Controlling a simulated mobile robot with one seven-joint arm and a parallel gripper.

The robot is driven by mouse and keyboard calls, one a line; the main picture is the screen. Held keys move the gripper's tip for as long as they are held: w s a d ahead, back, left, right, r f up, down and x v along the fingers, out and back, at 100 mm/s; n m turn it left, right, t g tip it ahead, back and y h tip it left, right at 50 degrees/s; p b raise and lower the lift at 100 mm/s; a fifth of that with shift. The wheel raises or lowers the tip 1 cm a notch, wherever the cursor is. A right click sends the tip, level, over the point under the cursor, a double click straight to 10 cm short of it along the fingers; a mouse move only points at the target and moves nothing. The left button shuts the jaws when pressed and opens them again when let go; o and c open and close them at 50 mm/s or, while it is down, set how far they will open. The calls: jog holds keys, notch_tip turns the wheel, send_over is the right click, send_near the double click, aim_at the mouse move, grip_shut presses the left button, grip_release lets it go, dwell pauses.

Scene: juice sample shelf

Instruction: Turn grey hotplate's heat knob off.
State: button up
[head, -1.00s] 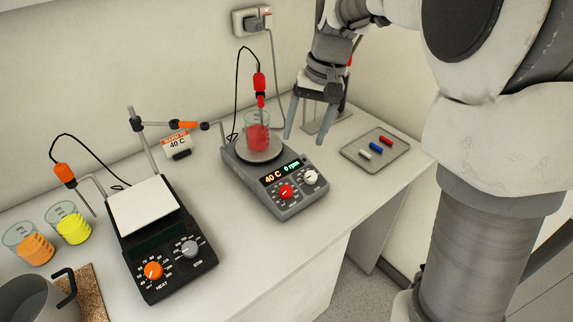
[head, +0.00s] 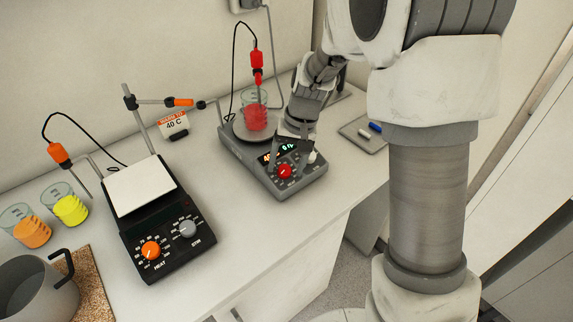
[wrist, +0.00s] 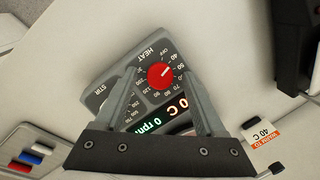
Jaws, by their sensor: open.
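The grey hotplate (head: 238,150) stands on the bench with a red heat knob (head: 285,171) on its front panel. In the wrist view the red knob (wrist: 160,76) shows a pale pointer mark aimed up and right, near the 40 mark beside OFF. The hotplate's display (wrist: 165,117) shows 40 C and 0 rpm. My gripper (head: 290,160) is over the panel, open and empty. In the wrist view its two fingers (wrist: 158,74) lie on either side of the red knob; contact cannot be told.
A beaker of red liquid (head: 255,117) stands on the grey hotplate's plate, a red probe (head: 256,62) above it. A black hotplate (head: 155,225) with an orange knob stands to the left. A tray (head: 354,132) with small coloured bars lies right. Open bench lies in front.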

grip_shut()
dwell(0.4)
jog(key=shift+n, duration=0.3)
jog(key=shift+a+n+h+b, duration=0.15)
jog(key=shift+n+h+b, duration=0.5)
jog(key=shift+n, duration=1.95)
grip_release()
